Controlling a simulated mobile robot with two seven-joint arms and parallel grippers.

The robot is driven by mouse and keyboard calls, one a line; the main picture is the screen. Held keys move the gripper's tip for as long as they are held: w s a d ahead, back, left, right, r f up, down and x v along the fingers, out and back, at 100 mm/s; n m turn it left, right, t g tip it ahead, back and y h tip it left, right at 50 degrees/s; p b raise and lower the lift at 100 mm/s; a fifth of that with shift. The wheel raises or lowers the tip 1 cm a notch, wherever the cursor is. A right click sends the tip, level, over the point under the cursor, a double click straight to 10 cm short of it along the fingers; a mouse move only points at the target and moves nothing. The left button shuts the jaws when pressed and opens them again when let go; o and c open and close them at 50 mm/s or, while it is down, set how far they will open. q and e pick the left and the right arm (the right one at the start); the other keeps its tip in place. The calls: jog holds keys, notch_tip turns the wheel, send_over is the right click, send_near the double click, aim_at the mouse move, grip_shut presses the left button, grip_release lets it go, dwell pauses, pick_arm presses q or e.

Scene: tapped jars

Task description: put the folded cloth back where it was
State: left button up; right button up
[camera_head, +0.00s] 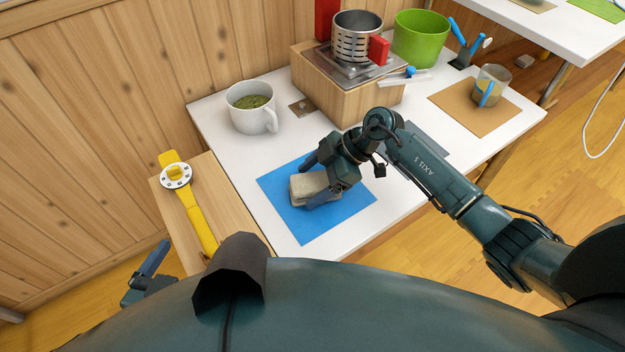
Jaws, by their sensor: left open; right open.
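The folded cloth (301,190), a small beige-grey stack, lies on the blue mat (302,228) near the front of the white table. My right gripper (310,184) is open, reaching in from the right, with one finger on the far side of the cloth and one on its near side. Its palm hides the cloth's right end, and I cannot tell whether the fingers touch the cloth. My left gripper (150,262) is low at the left, beside the wooden side surface and away from the cloth. Part of it is hidden behind my own body.
A white mug (246,112) with green contents stands behind the blue mat. A wooden box (345,92) carries a metal perforated cup (354,42). A green bucket (419,38) stands at the back. A glass jar (494,84) stands on a brown mat (466,116). A yellow watch-like strap (199,219) lies left.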

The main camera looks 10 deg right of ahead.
jog(key=p+v, duration=0.2)
jog(key=v, duration=0.9)
jog(key=s+a+r+n+y, duration=0.2)
jog(key=s+a+y, duration=0.3)
jog(key=a, duration=0.3)
jog(key=s+a+r+m+t+y, duration=0.2)
jog(key=s+r+m+t+y, duration=0.3)
jog(key=r+t, duration=0.55)
pick_arm(q)
jog(key=r, duration=0.2)
jog(key=a+r+n, duration=0.1)
jog(key=shift+s, duration=0.25)
pick_arm(e)
jog(key=s+d+f+m+t+h, duration=0.3)
jog(key=s+d+f+m+h, duration=0.4)
jog(key=m+h, duration=0.5)
notch_tip(320, 180, down, 3)
jog(key=shift+s+d+r+h, duration=0.15)
jog(key=shift+s+d+h, duration=0.15)
jog(key=shift+h, duration=0.7)
pick_arm(q)
jog(key=shift+s, duration=0.1)
